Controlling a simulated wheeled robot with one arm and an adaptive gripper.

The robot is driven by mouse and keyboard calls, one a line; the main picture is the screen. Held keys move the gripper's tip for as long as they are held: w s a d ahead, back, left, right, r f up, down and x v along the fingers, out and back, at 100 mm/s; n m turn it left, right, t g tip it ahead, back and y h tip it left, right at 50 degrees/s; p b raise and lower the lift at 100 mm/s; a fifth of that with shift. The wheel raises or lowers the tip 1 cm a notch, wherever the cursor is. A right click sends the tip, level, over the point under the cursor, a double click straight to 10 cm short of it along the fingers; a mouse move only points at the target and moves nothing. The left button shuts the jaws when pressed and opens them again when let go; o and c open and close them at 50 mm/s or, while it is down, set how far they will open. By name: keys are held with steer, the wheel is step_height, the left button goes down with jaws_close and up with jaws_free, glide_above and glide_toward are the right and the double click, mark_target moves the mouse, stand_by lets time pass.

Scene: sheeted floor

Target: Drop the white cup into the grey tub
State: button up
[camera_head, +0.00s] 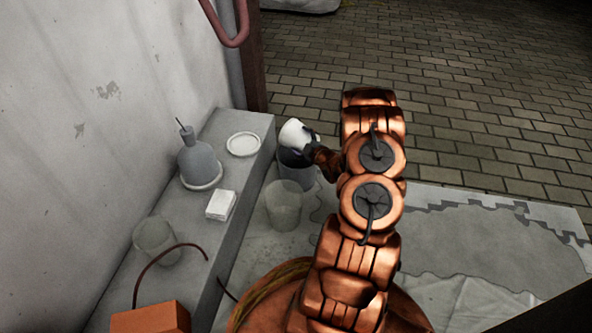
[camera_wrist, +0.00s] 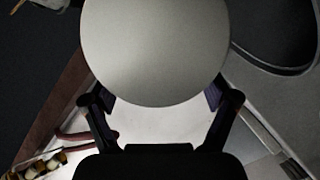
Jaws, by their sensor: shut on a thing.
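The white cup (camera_head: 296,135) is held up at the end of my arm in the head view. It is tilted, above the grey tub (camera_head: 296,178), and covers part of the tub's opening. My gripper (camera_head: 311,147) is shut on the cup. In the wrist view the cup (camera_wrist: 155,50) shows as a large pale disc, with my gripper's fingers (camera_wrist: 160,100) on either side of it. A dark round rim (camera_wrist: 275,70) is partly seen at the right of the wrist view; I cannot tell for sure that it is the tub.
A translucent tub (camera_head: 284,207) stands in front of the grey tub. The ledge at left bears a grey flask (camera_head: 197,158), a white plate (camera_head: 243,145), a white block (camera_head: 221,205) and a clear container (camera_head: 156,240). An orange box (camera_head: 150,318) is at front left. Sheeting covers the floor at right.

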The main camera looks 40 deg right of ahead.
steer(key=o, duration=0.9)
steer(key=v, duration=1.2)
